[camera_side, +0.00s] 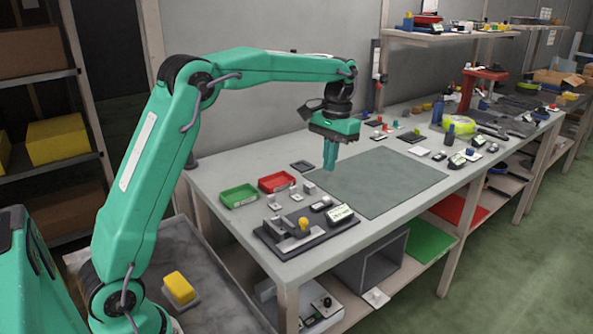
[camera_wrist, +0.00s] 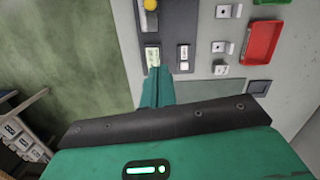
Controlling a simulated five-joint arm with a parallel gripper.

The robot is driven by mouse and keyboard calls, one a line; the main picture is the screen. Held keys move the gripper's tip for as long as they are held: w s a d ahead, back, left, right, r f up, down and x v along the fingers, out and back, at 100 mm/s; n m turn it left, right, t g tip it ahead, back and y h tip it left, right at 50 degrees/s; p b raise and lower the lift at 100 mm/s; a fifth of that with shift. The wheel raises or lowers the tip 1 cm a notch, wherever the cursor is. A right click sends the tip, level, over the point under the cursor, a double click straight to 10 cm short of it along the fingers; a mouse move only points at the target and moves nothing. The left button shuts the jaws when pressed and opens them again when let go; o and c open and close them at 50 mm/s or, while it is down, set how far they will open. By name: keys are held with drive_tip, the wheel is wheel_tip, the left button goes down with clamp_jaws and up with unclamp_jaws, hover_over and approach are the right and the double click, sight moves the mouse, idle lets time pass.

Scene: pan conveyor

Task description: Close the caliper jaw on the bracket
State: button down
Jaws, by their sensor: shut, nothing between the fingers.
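The caliper (camera_side: 296,242) is a grey metal bar with a yellow knob (camera_side: 303,223) on a dark base plate at the table's near end. Upright metal pieces stand at its left end; I cannot tell which is the jaw or the bracket, or the gap between them. A pale display (camera_side: 341,214) sits at the plate's right; it also shows in the wrist view (camera_wrist: 152,56), with the knob (camera_wrist: 150,4) at the top edge. My gripper (camera_side: 330,165) is shut and empty, pointing down above the table, beyond the plate and apart from it.
Several small grey metal blocks (camera_side: 309,187) lie behind the plate. A green tray (camera_side: 240,195) and a red tray (camera_side: 276,181) stand beyond them. A bare grey-green mat (camera_side: 375,183) covers the table's middle. More tools and a red press (camera_side: 483,88) stand farther right.

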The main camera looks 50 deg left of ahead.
sight(306, 219)
drive_tip(key=shift+w+a+f+g, duration=0.1)
drive_tip(key=shift+w+f+g, duration=0.1)
drive_tip(key=shift+w+g, duration=0.65)
drive_tip(key=shift+s+g, duration=0.15)
drive_tip(key=shift+g, duration=0.1)
drive_tip(key=shift+f, duration=0.15)
drive_tip(key=x, duration=1)
drive_tip(key=shift+s+d+f, duration=0.1)
drive_tip(key=shift+s+d, duration=0.15)
drive_tip(key=shift+s, duration=0.7)
drive_tip(key=shift+s+d+f, duration=0.1)
drive_tip(key=shift+s+d, duration=0.1)
drive_tip(key=shift+s, duration=0.75)
drive_tip(key=shift+s, duration=0.1)
drive_tip(key=shift+s+f, duration=0.1)
drive_tip(key=shift+s, duration=0.55)
drive_tip(key=shift+w, duration=0.1)
